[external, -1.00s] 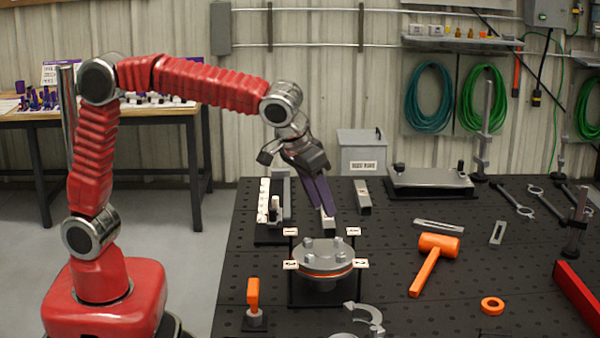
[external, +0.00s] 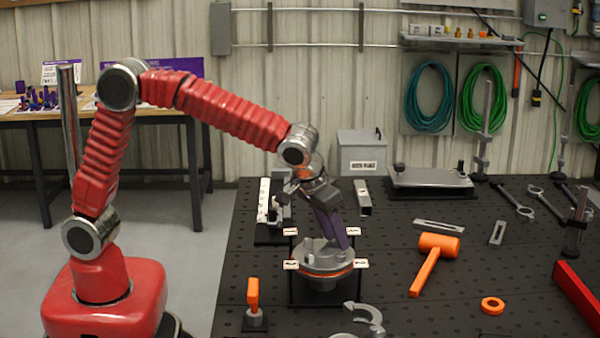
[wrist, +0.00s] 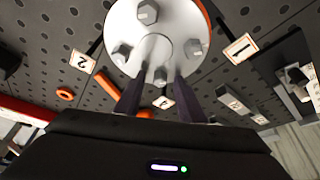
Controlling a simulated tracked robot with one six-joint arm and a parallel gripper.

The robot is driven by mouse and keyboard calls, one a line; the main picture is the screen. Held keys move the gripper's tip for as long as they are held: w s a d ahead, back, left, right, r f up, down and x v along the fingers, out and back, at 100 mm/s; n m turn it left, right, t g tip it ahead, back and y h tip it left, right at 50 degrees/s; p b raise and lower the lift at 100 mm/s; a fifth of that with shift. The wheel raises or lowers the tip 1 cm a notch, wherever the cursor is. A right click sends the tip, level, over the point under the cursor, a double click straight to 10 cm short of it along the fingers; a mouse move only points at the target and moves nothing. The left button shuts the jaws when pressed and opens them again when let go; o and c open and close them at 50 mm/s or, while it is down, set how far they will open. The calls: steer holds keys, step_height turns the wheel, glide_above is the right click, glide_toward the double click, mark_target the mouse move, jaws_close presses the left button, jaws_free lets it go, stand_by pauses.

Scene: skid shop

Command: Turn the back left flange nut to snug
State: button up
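The round flange (external: 318,267) stands on the black bench, with an orange ring under its top plate. In the wrist view its pale face (wrist: 155,30) carries several hex nuts. By the surroundings, the back left nut (wrist: 194,47) is the one at the right, near the tag marked 1. Another nut (wrist: 160,75) shows between my fingers. My gripper (external: 343,242) points down at the back right part of the flange. Its two purple fingers (wrist: 167,62) are apart, with nothing held. I cannot tell whether they touch the flange. The arm hides part of the flange top externally.
Tags stand around the flange, including a 1 tag (wrist: 240,48) and a 2 tag (wrist: 80,60). An orange mallet (external: 430,262) lies to the right. An orange-handled tool (external: 253,300) stands at front left. The bench between mallet and flange is clear.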

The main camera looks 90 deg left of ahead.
jaws_close()
stand_by(0.3)
steer(key=shift+m, duration=0.4)
steer(key=shift+a+m+t+h, duration=0.2)
steer(key=shift+m+h, duration=0.15)
steer(key=shift+m, duration=0.5)
steer(key=shift+a+m+t+h, duration=0.1)
steer(key=shift+m+t+h, duration=0.2)
steer(key=shift+m, duration=0.55)
steer(key=m+h, duration=0.2)
steer(key=m, duration=0.2)
steer(key=shift+a, duration=0.2)
steer(key=m, duration=0.2)
steer(key=m+g+h, duration=0.1)
steer(key=m, duration=0.1)
steer(key=shift+w+a+r+h, duration=0.1)
steer(key=shift+a+h, duration=0.1)
steer(key=shift+h, duration=0.05)
steer(key=shift+w+a+m+g+h, duration=0.1)
steer(key=shift+m+g+h, duration=0.2)
steer(key=shift+m, duration=0.9)
steer(key=shift+w+a+m+g+h, duration=0.1)
steer(key=shift+m+g+h, duration=0.15)
steer(key=shift+m, duration=0.95)
